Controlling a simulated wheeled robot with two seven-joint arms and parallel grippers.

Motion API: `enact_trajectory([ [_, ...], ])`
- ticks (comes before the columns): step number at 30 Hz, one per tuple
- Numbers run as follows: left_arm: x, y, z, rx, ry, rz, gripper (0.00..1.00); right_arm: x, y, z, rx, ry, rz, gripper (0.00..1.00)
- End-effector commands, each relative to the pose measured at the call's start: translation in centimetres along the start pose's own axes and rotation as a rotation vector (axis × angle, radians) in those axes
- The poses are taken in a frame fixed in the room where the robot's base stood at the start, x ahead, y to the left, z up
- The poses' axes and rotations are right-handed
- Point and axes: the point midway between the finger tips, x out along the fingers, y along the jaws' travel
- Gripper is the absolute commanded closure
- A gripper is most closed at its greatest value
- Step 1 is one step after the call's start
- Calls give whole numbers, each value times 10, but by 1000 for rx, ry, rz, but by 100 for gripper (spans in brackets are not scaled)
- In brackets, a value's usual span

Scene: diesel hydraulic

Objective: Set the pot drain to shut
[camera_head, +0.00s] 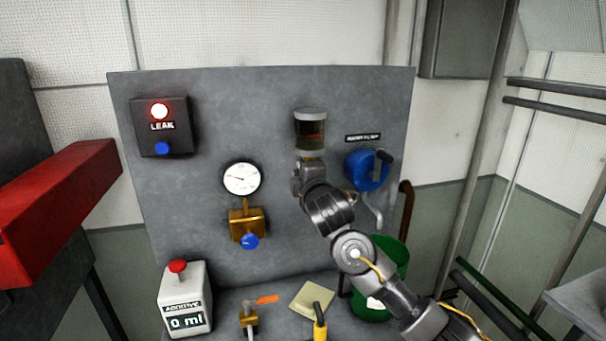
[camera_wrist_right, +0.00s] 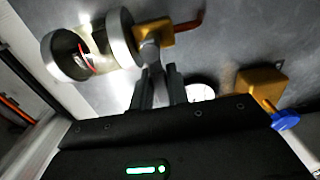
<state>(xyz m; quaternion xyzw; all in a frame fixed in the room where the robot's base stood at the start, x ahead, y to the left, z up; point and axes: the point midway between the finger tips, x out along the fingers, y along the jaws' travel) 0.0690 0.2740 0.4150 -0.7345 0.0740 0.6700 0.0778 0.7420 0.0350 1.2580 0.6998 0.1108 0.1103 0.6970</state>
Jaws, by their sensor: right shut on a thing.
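The pot (camera_head: 310,130) is a glass bowl with a grey cap and dark amber contents, mounted high on the grey panel. In the right wrist view the pot (camera_wrist_right: 92,45) lies on its side at the upper left. At its lower end is the drain, a brass body (camera_wrist_right: 165,38) with a red lever (camera_wrist_right: 188,25). My right gripper (camera_head: 303,168) is just under the pot and hides most of the drain in the head view. In the wrist view its fingers (camera_wrist_right: 156,76) are shut on a small grey part of the drain. My left gripper is out of view.
Left of the pot are a gauge (camera_head: 241,178) and a brass valve with a blue knob (camera_head: 250,241). Right of it is a blue wheel (camera_head: 364,171). Below are a green bucket (camera_head: 392,252), an orange-handled valve (camera_head: 266,299) and an additive box (camera_head: 185,299). The leak lamp (camera_head: 159,111) glows red.

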Motion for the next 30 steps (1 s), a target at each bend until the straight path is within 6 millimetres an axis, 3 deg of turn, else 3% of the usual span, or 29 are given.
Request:
enact_trajectory([
  [14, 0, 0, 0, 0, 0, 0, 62, 0, 0, 0, 13, -1, -1, 100],
  [15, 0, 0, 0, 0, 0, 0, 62, 0, 0, 0, 13, -1, -1, 78],
  [19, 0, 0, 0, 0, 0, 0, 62, 0, 0, 0, 12, 0, -1, 62],
  [30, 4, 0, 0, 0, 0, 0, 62, -5, -1, 0, 11, 0, 1, 62],
])
